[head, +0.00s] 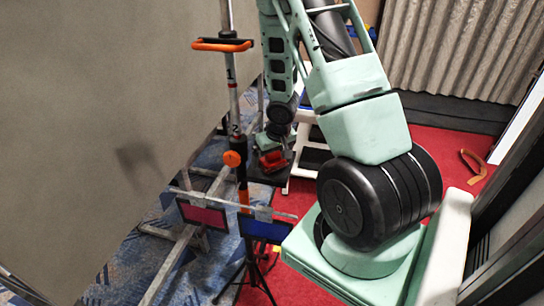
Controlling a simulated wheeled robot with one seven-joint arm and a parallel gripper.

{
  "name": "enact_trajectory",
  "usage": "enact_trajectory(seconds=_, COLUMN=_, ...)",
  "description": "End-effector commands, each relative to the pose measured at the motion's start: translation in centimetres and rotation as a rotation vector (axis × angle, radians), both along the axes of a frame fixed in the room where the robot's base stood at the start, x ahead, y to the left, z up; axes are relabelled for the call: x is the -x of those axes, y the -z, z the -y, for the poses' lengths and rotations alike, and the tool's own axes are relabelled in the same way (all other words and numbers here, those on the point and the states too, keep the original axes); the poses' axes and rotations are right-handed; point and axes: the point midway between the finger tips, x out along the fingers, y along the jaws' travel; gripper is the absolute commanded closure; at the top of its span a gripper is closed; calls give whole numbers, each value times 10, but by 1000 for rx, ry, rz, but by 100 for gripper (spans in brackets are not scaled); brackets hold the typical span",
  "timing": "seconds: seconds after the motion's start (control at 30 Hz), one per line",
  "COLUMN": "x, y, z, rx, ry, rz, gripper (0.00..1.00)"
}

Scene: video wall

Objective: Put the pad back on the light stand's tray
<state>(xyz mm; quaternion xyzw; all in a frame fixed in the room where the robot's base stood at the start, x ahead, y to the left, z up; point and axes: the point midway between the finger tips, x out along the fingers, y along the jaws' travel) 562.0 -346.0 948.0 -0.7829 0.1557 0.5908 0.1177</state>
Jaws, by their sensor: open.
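The light stand (233,100) is an upright pole with orange clamps and dark tripod legs, left of the middle in the head view. A dark flat plate (266,178), which looks like its tray, sits beside the pole, right of it. A small red thing (272,159) is at or just above this plate; I cannot tell for sure that it is the pad. My gripper (275,150) hangs down right at the red thing and is open. The fingertips are small and partly hidden, so I cannot tell whether they touch it.
A crossbar with a pink panel (203,214) and a blue panel (262,228) stands in front of the stand. A large grey screen (90,120) fills the left. A white step frame (308,150) is behind the plate. An orange curved tool (473,165) lies on the red floor.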

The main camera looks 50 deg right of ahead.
Motion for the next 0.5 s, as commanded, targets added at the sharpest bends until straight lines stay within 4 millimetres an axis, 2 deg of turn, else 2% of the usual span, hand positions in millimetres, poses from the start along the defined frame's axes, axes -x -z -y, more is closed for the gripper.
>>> enact_trajectory(seconds=0.17, x=3, y=-15, z=-1, rx=0, ry=3, rz=3, gripper=2)
enact_trajectory(seconds=0.5, x=21, y=-86, z=-7, rx=1, ry=4, rz=3, gripper=2)
